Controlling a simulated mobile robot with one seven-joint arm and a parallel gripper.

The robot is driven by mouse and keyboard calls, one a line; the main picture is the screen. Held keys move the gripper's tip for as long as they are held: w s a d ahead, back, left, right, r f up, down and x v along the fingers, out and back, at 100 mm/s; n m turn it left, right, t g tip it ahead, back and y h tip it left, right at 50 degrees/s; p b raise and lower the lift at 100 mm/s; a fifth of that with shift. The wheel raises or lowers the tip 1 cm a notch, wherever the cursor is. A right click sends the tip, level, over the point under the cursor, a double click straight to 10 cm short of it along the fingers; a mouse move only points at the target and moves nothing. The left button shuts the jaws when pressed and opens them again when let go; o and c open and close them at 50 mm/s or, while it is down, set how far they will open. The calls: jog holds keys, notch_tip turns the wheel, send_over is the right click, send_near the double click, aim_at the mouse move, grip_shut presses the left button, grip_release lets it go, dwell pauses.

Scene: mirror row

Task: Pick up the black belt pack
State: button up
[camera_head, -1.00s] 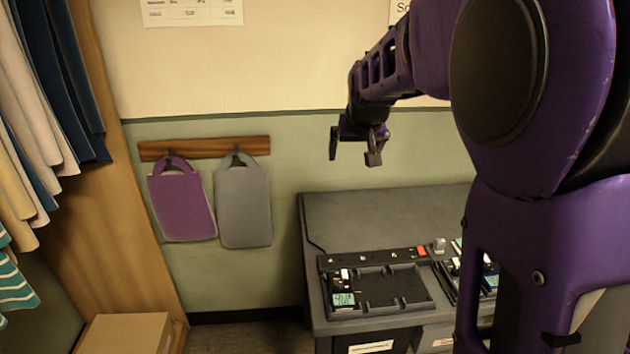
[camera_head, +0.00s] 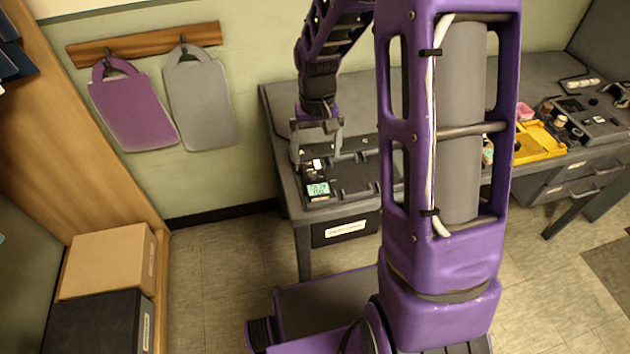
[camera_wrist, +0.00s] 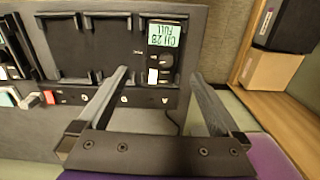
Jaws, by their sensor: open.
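The black belt pack (camera_head: 316,178) has a pale green lit display and sits at the left end of a dark slotted charging tray (camera_head: 355,172) on the grey desk. The wrist view shows the pack (camera_wrist: 161,62) with its display reading FULL, at one end of the tray (camera_wrist: 88,48). My gripper (camera_head: 318,150) points down over that end of the tray, close to the pack. I cannot tell the exact height of the fingertips over the pack.
A yellow tray (camera_head: 540,142) is on the desk's right. Purple (camera_head: 133,110) and grey (camera_head: 202,103) bibs hang behind. Boxes (camera_head: 108,260) stand at left.

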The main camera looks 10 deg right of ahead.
aim_at(315, 173)
notch_tip(315, 173, down, 8)
jog(key=shift+w+a+f, duration=0.15)
jog(key=shift+f, duration=0.05)
jog(key=shift+r, duration=0.1)
jog(key=c, duration=1.5)
